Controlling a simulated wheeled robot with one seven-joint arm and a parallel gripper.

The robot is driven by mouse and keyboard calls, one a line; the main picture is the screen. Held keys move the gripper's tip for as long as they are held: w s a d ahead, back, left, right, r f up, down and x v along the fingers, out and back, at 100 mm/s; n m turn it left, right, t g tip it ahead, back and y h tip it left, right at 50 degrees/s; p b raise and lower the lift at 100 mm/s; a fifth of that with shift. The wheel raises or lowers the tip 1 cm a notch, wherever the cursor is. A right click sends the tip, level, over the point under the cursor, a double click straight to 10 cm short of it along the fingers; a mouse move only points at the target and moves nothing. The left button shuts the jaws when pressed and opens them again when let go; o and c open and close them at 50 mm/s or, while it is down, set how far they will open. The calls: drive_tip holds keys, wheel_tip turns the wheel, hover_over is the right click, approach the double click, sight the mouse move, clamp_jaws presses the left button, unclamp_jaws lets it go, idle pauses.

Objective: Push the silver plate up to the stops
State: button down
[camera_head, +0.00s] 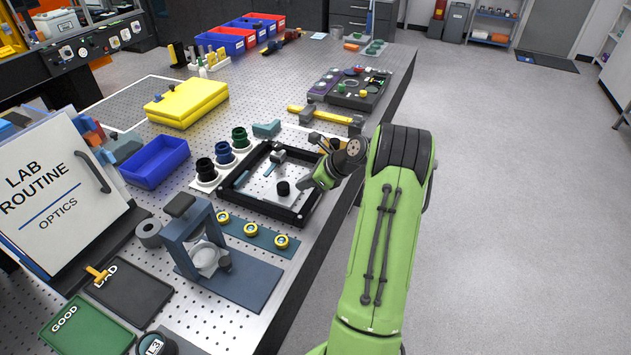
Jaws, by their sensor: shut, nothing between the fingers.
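A black-framed tray (262,207) with a pale floor sits on the perforated metal table. Inside it are a short black knob (283,188) and a small grey-teal piece (277,157) near the back. A flat silver plate cannot be made out clearly against the pale floor, and neither can the stops. My gripper (309,182) is shut and empty at the tray's right side, low and close to the knob. Its tips are small here, and I cannot tell whether they touch anything. My wrist and green arm hide part of the tray's right edge.
A grey-blue stand (190,240) holding a round clear disc is in front of the tray, beside a strip with brass rings (251,229). Black, blue and green knobs (222,153) stand left of the tray. The table's right edge is close.

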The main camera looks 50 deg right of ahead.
sight(288, 190)
drive_tip(key=x, duration=0.3)
drive_tip(key=shift+w+f, duration=0.15)
drive_tip(key=shift+f, duration=0.05)
drive_tip(key=shift+w+a+r, duration=0.15)
drive_tip(key=shift+w, duration=0.1)
drive_tip(key=w+a+p, duration=0.1)
drive_tip(key=w, duration=0.1)
drive_tip(key=w+a+p, duration=0.1)
drive_tip(key=w+p, duration=0.1)
drive_tip(key=w, duration=0.1)
drive_tip(key=w+a+p, duration=0.1)
drive_tip(key=w, duration=0.2)
drive_tip(key=shift+w+a+p, duration=0.15)
drive_tip(key=shift+a+p, duration=0.05)
drive_tip(key=shift+p, duration=0.2)
